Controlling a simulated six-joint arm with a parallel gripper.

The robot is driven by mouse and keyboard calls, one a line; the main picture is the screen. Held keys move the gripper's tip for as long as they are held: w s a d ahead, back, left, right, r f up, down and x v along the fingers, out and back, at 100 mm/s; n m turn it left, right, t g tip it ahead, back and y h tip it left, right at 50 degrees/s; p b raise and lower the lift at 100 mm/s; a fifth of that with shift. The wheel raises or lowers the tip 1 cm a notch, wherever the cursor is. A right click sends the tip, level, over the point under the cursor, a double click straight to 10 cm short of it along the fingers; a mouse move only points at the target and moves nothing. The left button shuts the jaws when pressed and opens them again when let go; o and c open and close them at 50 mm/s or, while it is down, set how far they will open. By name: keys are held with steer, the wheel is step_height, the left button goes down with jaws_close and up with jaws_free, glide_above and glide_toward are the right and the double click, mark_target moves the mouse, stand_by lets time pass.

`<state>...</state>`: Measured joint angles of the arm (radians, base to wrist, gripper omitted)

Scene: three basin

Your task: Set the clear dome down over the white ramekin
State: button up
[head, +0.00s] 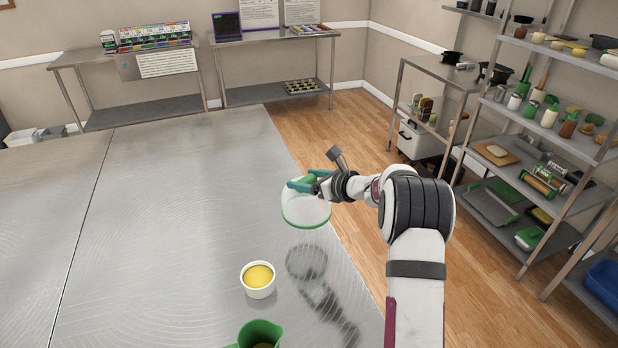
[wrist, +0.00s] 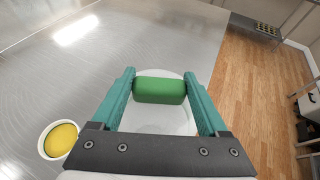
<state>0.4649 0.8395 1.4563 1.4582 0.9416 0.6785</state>
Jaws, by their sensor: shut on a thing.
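The clear dome (head: 306,211) has a green rim and a green handle. My gripper (head: 302,186) is shut on its green handle (wrist: 160,90) and holds the dome upright above the table, with its shadow on the metal below. In the wrist view the dome (wrist: 158,122) shows under the handle between the teal fingers. The white ramekin (head: 258,287) with a yellow filling stands on the table, in front of and left of the dome in the head view. It also shows at the lower left in the wrist view (wrist: 59,139). The dome is apart from it.
A green cup (head: 259,334) stands near the front edge of the head view, close to the ramekin. The metal table (head: 170,220) is clear to the left and back. Its right edge runs beside the wooden floor. Shelves (head: 545,130) stand at the right.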

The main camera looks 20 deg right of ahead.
steer(key=s+a+n+g+y, duration=0.2)
steer(key=s+a, duration=0.3)
steer(key=a, duration=0.3)
steer(key=s+a+f+n+g+y, duration=0.1)
steer(key=s+a+n+g+y, duration=0.2)
steer(key=a, duration=0.5)
steer(key=s+n+y, duration=0.1)
steer(key=s+n, duration=0.1)
steer(key=s, duration=0.1)
steer(key=shift+a, duration=0.4)
steer(key=shift+s, duration=0.1)
steer(key=shift+f, duration=1.9)
steer(key=shift+f, duration=0.15)
steer(key=shift+f, duration=1.7)
steer(key=shift+f, duration=0.75)
